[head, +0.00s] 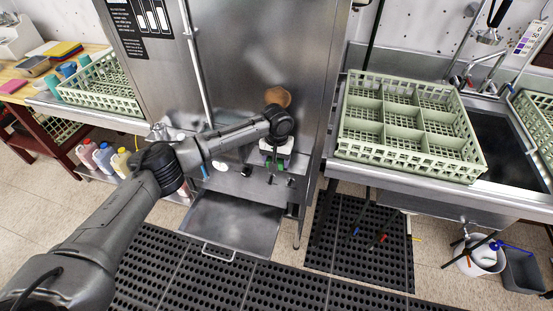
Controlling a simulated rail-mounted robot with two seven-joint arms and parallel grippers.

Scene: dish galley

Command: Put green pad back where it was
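My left arm reaches in from the lower left to the front of the steel dish machine. Its wrist is in front of the machine, and the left gripper (275,166) hangs below it, small and partly hidden by the wrist. Small green patches (280,165) show right at the gripper, under a pale white part. I cannot tell whether they are the green pad, or whether the fingers are closed on it. My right gripper is not in view.
A steel tray or flap (232,222) sticks out low below the gripper. A pale green rack (410,125) stands on the right counter by the sink (500,140). Another rack (100,85), a yellow pad (62,49) and a pink pad (14,86) are at left. Bottles (103,157) stand below.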

